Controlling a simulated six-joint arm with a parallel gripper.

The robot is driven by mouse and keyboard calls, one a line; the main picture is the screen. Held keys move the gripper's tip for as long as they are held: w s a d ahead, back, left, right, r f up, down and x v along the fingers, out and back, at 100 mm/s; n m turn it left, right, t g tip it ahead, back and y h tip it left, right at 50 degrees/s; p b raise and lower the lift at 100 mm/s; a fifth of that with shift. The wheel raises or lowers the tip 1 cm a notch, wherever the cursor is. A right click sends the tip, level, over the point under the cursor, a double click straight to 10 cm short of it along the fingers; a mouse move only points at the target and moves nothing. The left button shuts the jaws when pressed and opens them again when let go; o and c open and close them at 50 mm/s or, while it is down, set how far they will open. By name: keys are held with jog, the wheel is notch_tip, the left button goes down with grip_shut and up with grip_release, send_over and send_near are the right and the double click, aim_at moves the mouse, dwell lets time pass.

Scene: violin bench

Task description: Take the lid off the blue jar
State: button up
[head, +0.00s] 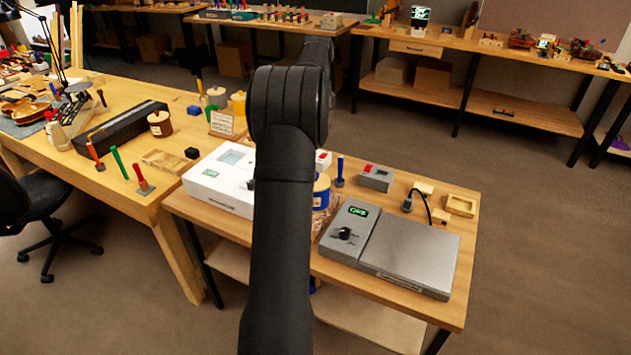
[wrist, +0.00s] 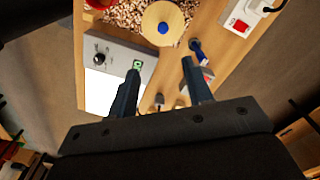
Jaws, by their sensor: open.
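The blue jar (head: 320,200) stands on the near bench in the head view, partly hidden behind my arm. Its pale wooden lid (head: 322,183) is on top. In the wrist view a round wooden lid (wrist: 160,14) with a blue knob (wrist: 163,27) shows beyond my fingertips; the jar's body is hidden under it. My gripper (wrist: 160,67) is open, with nothing between its fingers, apart from the lid. In the head view my gripper is hidden behind my arm.
A grey device with a dial (head: 362,222) and a silver plate (head: 410,250) sits right of the jar. A blue-handled tool (head: 340,170) stands close behind it. A white box (head: 218,188) is at left. Wood shavings (wrist: 128,15) lie around the lid in the wrist view.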

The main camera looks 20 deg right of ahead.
notch_tip(320, 180, down, 11)
jog(key=shift+f, duration=0.1)
jog(key=shift+w+a+f, duration=0.1)
jog(key=shift+w+f, duration=0.1)
jog(key=shift+f, duration=1.1)
jog(key=shift+w+a+f, duration=0.1)
jog(key=shift+w+f, duration=0.1)
jog(key=shift+f, duration=1.05)
grip_shut()
